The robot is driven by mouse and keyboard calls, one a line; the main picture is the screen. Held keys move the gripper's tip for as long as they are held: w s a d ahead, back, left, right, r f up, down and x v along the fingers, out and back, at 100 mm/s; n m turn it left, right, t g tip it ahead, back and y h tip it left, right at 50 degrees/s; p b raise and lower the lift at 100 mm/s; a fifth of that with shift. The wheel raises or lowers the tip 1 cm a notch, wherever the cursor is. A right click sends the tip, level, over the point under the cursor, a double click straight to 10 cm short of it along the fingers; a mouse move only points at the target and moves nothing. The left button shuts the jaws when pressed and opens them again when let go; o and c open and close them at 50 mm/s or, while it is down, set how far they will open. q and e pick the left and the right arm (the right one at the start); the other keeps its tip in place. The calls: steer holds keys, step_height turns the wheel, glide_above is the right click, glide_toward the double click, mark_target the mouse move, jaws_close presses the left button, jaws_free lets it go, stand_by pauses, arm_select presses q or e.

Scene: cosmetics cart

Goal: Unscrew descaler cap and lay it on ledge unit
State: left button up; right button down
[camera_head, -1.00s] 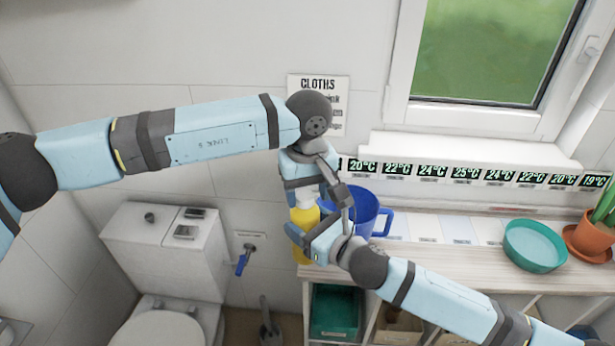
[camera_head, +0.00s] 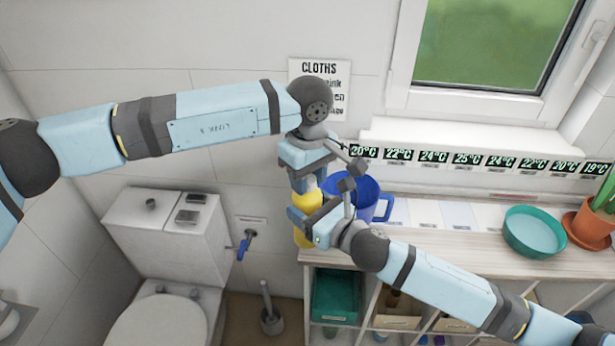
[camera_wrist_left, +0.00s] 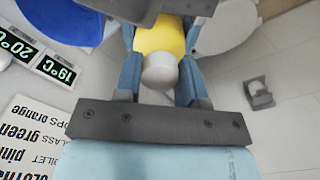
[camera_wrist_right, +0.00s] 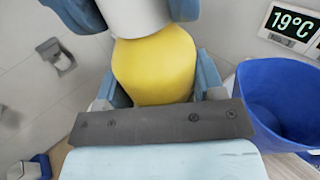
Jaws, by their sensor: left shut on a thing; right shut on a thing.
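My left gripper (camera_head: 306,184) comes from above and is shut on the cap. My right gripper (camera_head: 303,222) is shut around the yellow body below, which fills the space between its fingers in the right wrist view (camera_wrist_right: 155,68). The cap's lower part also shows there (camera_wrist_right: 138,18).
A blue mug (camera_head: 368,200) stands close to the right of the bottle. A teal bowl (camera_head: 534,232) and a potted plant (camera_head: 590,228) are farther right on the ledge unit. The ledge top between mug and bowl looks mostly clear. A toilet (camera_head: 160,250) is at left.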

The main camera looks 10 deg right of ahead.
arm_select(q)
steer(key=n, duration=0.7)
steer(key=shift+w+d+r, duration=0.1)
steer(key=shift+d+r, duration=0.05)
steer(key=shift+d, duration=0.2)
arm_select(e)
steer(key=shift+s+a+r+y, duration=0.1)
steer(key=shift+s+a+y, duration=0.2)
steer(key=shift+a, duration=0.1)
arm_select(q)
steer(key=n, duration=0.4)
steer(key=shift+w, duration=0.1)
steer(key=n, duration=0.7)
steer(key=shift+w+a, duration=0.15)
steer(key=shift+a, duration=0.05)
steer(key=n, duration=0.5)
steer(key=shift+a, duration=0.1)
steer(key=shift+r, duration=0.25)
steer(key=shift+r, duration=0.65)
arm_select(e)
steer(key=shift+d, duration=0.1)
arm_select(q)
steer(key=shift+r, duration=0.2)
arm_select(e)
steer(key=shift+w+d, duration=0.1)
steer(key=shift+w, duration=0.1)
